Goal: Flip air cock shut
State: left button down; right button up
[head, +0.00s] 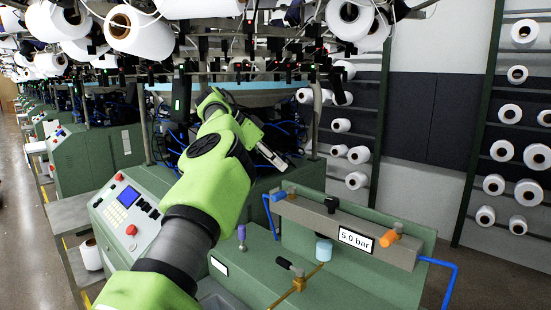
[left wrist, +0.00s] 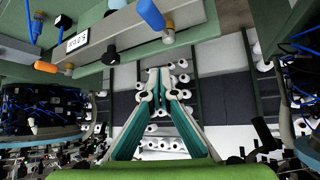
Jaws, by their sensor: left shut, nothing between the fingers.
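The air panel (head: 315,218) is a grey bar on a green housing, with a "5.0 bar" display (head: 356,240). An orange handle (head: 389,238) sits at its right end and a black knob (head: 331,204) on top. In the left wrist view the orange handle (left wrist: 46,66) and the display (left wrist: 77,41) show at upper left. My left gripper (head: 272,159) is shut and empty, above and behind the panel, apart from it. It also shows in the left wrist view (left wrist: 160,80).
A control box with a blue screen (head: 128,196) and red buttons stands left of my arm. Blue hoses (head: 446,280) run from the panel's ends. Knitting machine parts and yarn cones (head: 139,33) hang above. Racks of white cones (head: 529,190) stand behind at right.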

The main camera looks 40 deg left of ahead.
pick_arm(q)
jog(key=shift+a+r, duration=0.55)
jog(key=shift+a, duration=0.25)
pick_arm(e)
jog(key=shift+d+r, duration=0.45)
jog(key=shift+d, duration=0.4)
pick_arm(q)
jog(key=shift+d, duration=0.2)
jog(key=shift+a, duration=0.1)
pick_arm(e)
jog(key=shift+a, duration=0.15)
